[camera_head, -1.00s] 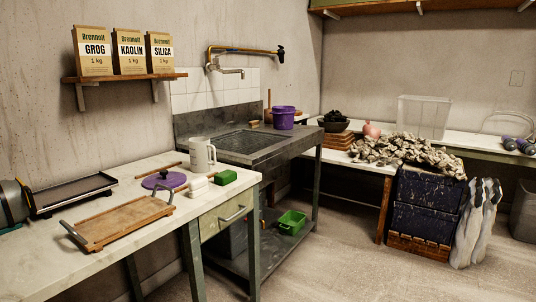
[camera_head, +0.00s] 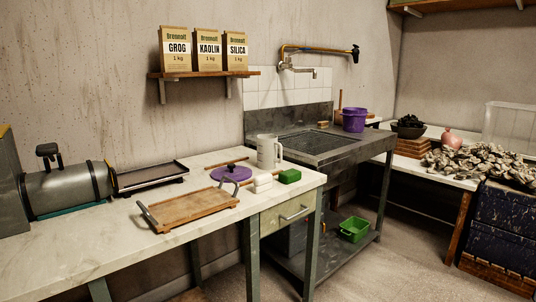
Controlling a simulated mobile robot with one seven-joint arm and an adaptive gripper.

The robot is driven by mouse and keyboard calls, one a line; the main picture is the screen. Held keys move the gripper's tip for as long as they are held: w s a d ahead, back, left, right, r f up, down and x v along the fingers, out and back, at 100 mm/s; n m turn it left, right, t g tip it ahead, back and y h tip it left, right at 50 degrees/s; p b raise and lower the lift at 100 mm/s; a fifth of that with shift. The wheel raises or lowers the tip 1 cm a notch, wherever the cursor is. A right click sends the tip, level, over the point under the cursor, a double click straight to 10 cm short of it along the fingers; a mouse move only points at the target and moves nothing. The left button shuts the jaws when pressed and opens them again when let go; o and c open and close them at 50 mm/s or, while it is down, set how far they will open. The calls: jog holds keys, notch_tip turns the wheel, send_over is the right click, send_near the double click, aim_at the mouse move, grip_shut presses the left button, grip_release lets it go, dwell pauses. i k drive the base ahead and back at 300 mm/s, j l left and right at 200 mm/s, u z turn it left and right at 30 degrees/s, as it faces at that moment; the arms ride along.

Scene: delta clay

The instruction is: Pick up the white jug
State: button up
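The white jug (camera_head: 268,151) stands upright near the far right end of the pale worktop (camera_head: 85,252), close to the sink unit. Its handle is on the right side. Nothing touches the upper part of the jug. My gripper is not in view.
A wooden tray with metal handles (camera_head: 192,209) lies at the worktop's front. A dark flat tray (camera_head: 150,176) and a grey cylindrical machine (camera_head: 68,190) stand left. The sink unit (camera_head: 318,145) with a purple bucket (camera_head: 354,119) is right. Floor at the lower right is clear.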

aim_at(267, 144)
jog(key=i+l+u, duration=0.1)
jog(key=i+l, duration=0.2)
jog(key=i+l+u, duration=0.1)
jog(key=i+l, duration=0.15)
jog(key=i+l+u, duration=0.1)
jog(key=i+l, duration=0.15)
jog(key=l, duration=0.2)
jog(key=i+l+u, duration=0.1)
jog(key=i+l, duration=0.15)
jog(key=i+l+u, duration=0.1)
jog(key=i+l, duration=0.15)
jog(key=l, duration=0.25)
jog(key=i+l+u, duration=0.1)
jog(key=l, duration=0.3)
jog(key=i+l+u, duration=0.1)
jog(key=i+l, duration=0.2)
jog(key=l, duration=0.15)
jog(key=i, duration=0.15)
jog(key=i+j, duration=0.3)
jog(key=j+u, duration=0.05)
jog(key=j, duration=0.05)
